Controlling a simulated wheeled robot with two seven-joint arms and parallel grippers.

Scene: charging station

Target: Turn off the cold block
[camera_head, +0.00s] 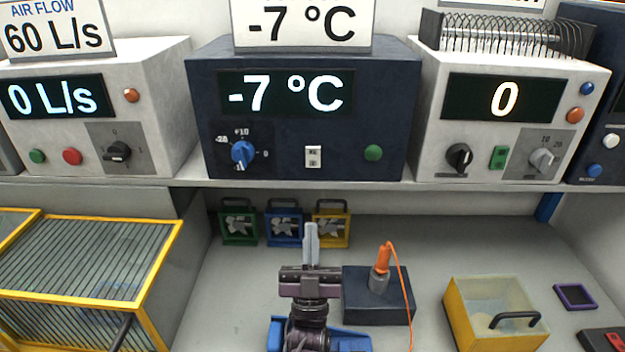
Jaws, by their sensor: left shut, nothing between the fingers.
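The cold block unit is a dark blue box (290,190) at the middle of the shelf, with a lit display (287,93) reading -7 °C. Its front has a blue dial (243,154) at the left, a small white switch (313,156) in the middle and a round green button (373,153) at the right. The switch is too small to tell its position. My left gripper (311,230) points up from the bottom middle, its fingers shut and empty. In the picture it is below the switch, apart from the unit. My right gripper is out of view.
An air flow unit (165,110) stands left, and a white unit (430,130) reading 0 stands right. The shelf edge (300,186) runs below them. Under it are a yellow-framed cage (165,260), an orange-handled tool (383,262) with a cord, and a yellow box (462,318).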

